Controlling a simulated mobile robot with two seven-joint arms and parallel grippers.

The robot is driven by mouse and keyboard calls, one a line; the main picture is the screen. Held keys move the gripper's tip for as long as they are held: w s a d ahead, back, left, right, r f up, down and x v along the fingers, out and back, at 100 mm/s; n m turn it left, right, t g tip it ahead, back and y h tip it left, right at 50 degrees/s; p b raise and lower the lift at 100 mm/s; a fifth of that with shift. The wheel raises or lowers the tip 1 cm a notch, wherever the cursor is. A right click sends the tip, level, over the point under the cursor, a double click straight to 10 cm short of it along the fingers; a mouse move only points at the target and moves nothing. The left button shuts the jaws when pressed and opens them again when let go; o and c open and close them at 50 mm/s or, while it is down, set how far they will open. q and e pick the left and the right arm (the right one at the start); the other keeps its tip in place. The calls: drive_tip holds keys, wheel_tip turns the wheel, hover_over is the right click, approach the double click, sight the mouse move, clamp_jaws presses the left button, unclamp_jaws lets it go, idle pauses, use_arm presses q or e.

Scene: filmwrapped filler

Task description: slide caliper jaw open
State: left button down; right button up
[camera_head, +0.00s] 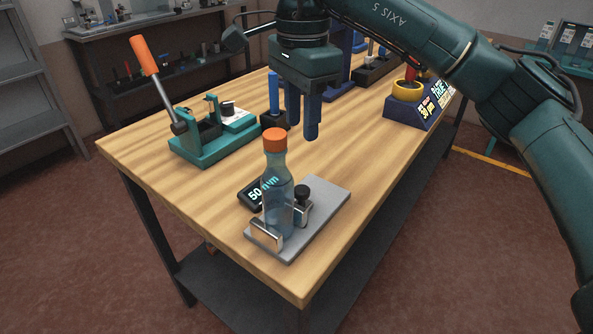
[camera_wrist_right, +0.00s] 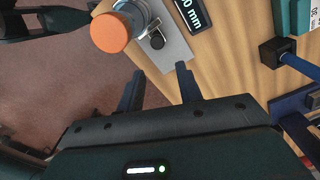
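The caliper is a flat grey plate (camera_head: 327,204) with metal jaws near the front of the wooden bench. A black knob (camera_head: 302,193) sits on its sliding jaw (camera_head: 303,212), and a fixed jaw (camera_head: 266,234) stands at the near end. A clear bottle (camera_head: 277,205) with an orange cap stands upright at the jaws and hides part of them; the cap (camera_wrist_right: 110,32) also shows in the wrist view. A black display (camera_head: 253,194) reads 50 mm. My right gripper (camera_head: 302,128) is open and empty above the bench, behind the caliper; its fingers (camera_wrist_right: 158,72) are apart in the wrist view.
A green fixture (camera_head: 215,146) with an orange-handled lever stands at the left of the bench. A blue-handled tool in a black block (camera_head: 274,120) is behind the gripper. A blue box with a yellow ring (camera_head: 407,91) stands at right. Bare wood lies right of the caliper.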

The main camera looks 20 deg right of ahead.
sight(302, 188)
drive_tip(key=f, duration=1.2)
drive_tip(key=shift+s+f, duration=0.25)
drive_tip(key=shift+f, duration=0.05)
clamp_jaws()
